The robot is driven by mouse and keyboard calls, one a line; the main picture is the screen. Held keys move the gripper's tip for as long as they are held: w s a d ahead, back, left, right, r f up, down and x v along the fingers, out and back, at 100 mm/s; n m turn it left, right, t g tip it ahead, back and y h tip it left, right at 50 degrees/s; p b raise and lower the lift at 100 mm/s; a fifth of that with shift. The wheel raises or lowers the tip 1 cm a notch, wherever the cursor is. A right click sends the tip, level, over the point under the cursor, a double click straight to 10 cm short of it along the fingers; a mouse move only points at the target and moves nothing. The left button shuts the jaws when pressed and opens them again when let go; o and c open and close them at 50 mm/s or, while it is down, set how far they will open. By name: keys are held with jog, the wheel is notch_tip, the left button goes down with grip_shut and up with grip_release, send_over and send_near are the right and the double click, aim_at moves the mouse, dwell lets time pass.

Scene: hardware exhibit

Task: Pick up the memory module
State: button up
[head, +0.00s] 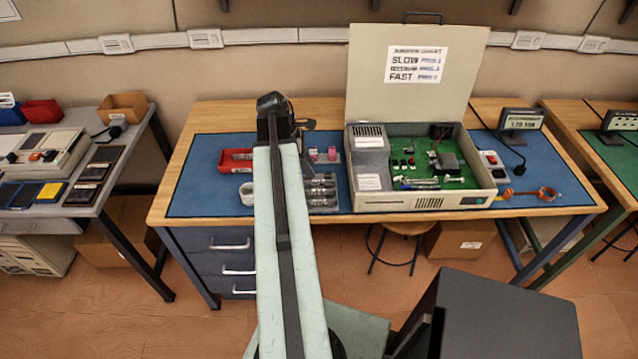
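I cannot surely single out the memory module at this size. An open beige computer case (440,203) stands on the blue mat of the middle bench, with a green board (430,155) inside. Slim strip-like parts (418,183) lie near the front of that board; one may be the module. My arm reaches forward over the bench, left of the case. My gripper (298,124) is at its far end, seen from behind and above. The arm hides its fingers and part of the mat, so its opening and any contents do not show.
The raised lid (412,70) stands behind the case. A red tray (235,161), a white cup (247,194) and a grey slotted holder (322,190) flank my arm. A meter (521,121) and an orange wrist strap (535,193) are at right. Mat at left is clear.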

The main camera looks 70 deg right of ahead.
aim_at(319, 183)
jog(key=b+x, duration=0.4)
jog(key=x, duration=0.1)
jog(key=b+x, duration=0.2)
jog(key=shift+w+d+f+b, duration=0.1)
jog(key=shift+w+f+b, duration=0.05)
jog(key=shift+f+b, duration=0.3)
jog(key=shift+r, duration=0.2)
grip_shut()
